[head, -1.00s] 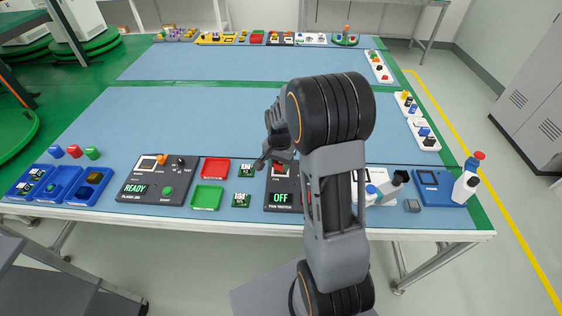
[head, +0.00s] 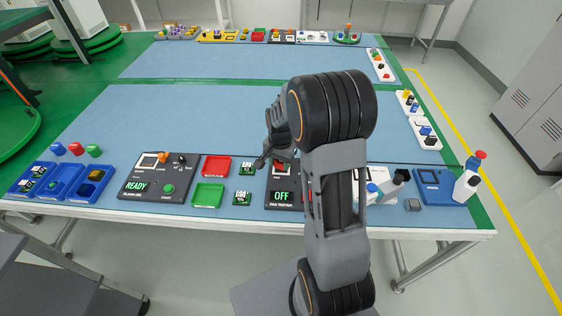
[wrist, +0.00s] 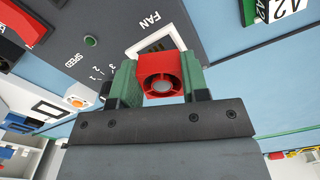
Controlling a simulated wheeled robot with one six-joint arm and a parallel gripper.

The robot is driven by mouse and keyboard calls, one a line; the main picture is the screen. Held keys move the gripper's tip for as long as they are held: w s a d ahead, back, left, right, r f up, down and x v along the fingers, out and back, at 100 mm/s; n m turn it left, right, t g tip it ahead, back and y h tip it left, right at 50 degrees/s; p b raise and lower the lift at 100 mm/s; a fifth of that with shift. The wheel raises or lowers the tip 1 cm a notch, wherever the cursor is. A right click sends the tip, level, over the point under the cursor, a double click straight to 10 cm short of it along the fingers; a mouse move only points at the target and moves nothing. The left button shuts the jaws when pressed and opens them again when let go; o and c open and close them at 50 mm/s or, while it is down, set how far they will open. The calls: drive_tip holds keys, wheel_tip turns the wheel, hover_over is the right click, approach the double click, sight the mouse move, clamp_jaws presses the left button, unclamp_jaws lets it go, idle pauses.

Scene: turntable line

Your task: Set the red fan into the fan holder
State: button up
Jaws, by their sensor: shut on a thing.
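In the wrist view the red fan (wrist: 161,72), a small square block with a round opening, sits between the two green fingers of my gripper (wrist: 161,82). My gripper is shut on it. The fan holder (wrist: 157,40), a white square frame beside the label FAN on a dark panel, lies just beyond the fan and is partly covered by it. I cannot tell whether the fan touches the holder. In the head view the fan (head: 281,167) shows as a red patch below my gripper (head: 272,160), over the panel marked OFF (head: 283,197); my arm hides much of that panel.
A red tray (head: 217,168) and a green tray (head: 208,195) lie left of the panel, with two small display boards (head: 243,198) beside them. A READY panel (head: 158,180) stands farther left. The blue table middle (head: 190,120) is clear.

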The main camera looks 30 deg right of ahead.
sight(280, 162)
drive_tip(key=shift+f+b, duration=0.45)
drive_tip(key=shift+f, duration=0.2)
drive_tip(key=o, duration=1.1)
drive_tip(key=shift+o, duration=0.2)
drive_tip(key=shift+r, duration=0.15)
wheel_tip(280, 162, up, 14)
drive_tip(key=p, duration=0.1)
drive_tip(key=shift+f, duration=0.2)
